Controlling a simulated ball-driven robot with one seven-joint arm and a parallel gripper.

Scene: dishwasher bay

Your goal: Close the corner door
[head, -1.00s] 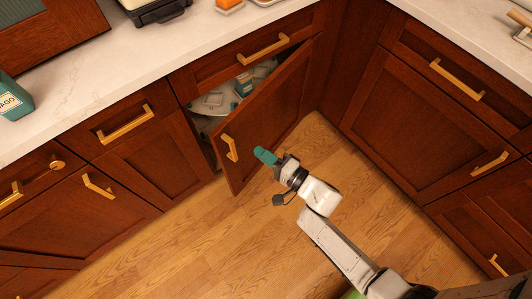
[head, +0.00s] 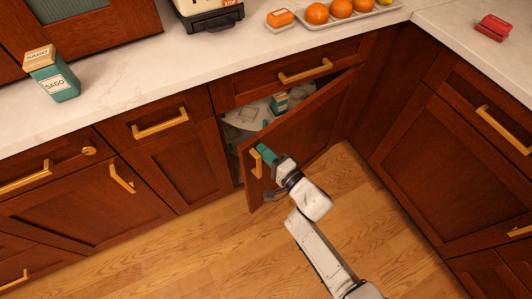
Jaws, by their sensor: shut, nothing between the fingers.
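The corner door (head: 306,132) is a dark red-brown cabinet door with a brass handle (head: 257,163) near its free edge. It stands partly open, hinged on its right side. Shelves (head: 250,114) with a small teal and white box (head: 280,103) show in the gap behind it. My gripper (head: 266,154), with teal fingers, is shut and empty. It is at the front face of the door, just right of the handle's upper part. I cannot tell whether the fingertips touch the door.
A drawer (head: 298,76) sits above the opening. A second cabinet run (head: 460,150) stands on the right. The wood floor (head: 215,245) in front is clear. On the counter are a sago tin (head: 52,75), a tray (head: 372,15) with oranges and a red object (head: 494,27).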

